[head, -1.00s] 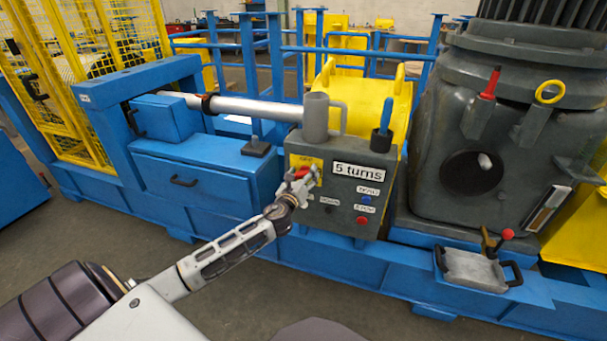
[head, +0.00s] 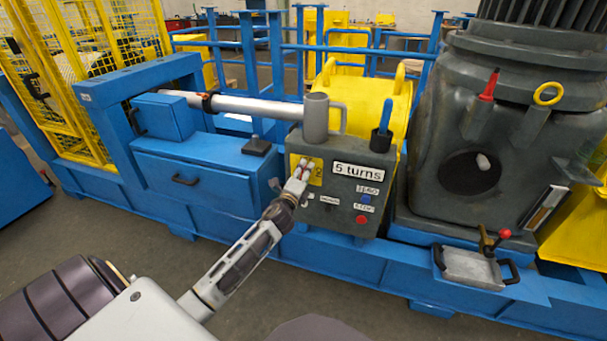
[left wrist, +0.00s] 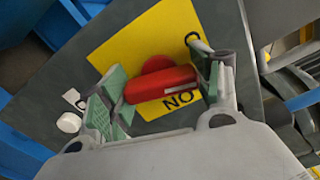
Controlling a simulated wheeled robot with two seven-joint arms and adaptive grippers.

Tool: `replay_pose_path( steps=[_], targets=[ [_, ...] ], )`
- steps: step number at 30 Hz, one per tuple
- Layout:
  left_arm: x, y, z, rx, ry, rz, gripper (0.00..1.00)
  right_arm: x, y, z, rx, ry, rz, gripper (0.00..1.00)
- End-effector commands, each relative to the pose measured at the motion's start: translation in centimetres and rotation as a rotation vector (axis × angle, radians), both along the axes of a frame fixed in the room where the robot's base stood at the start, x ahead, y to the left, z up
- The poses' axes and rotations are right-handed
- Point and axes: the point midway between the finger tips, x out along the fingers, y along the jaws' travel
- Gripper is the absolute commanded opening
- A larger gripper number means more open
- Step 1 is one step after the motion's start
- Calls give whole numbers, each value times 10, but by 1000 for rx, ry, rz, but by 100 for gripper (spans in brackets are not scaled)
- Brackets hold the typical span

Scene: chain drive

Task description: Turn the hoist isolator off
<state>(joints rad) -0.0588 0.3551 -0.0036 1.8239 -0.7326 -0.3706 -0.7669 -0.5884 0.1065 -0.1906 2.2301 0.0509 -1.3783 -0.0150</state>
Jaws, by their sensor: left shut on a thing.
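The hoist isolator is a red rotary handle (left wrist: 150,87) on a yellow plate (left wrist: 130,50), with black lettering partly covered. In the left wrist view the letters near the handle's lower side read "NO", and another letter shows by the right finger. In the head view the yellow plate (head: 317,166) is on the left of the grey control box (head: 344,213), and the handle is mostly hidden by my gripper. My left gripper (head: 303,170) is shut on the handle, a finger at each end. I cannot tell which setting the handle points to. My right gripper is not in view.
A blue drawer cabinet (head: 195,180) is left.

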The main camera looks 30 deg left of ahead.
Motion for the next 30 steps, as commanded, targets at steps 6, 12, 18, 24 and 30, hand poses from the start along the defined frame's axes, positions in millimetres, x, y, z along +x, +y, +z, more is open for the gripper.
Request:
replay_pose_path(
  steps=[6, 12, 18, 24, 30],
  targets=[
    [0, 1, 0, -154, -35, 2, 40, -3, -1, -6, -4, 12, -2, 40],
    [0, 1, -1, -237, -55, 2, 40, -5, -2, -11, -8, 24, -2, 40],
    [0, 1, -1, -267, -62, 1, 40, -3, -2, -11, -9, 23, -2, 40],
    [0, 1, -1, -270, -63, 1, 40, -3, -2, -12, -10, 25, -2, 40],
    [0, 1, -2, -270, -63, 2, 70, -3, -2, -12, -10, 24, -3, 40]
  ],
)
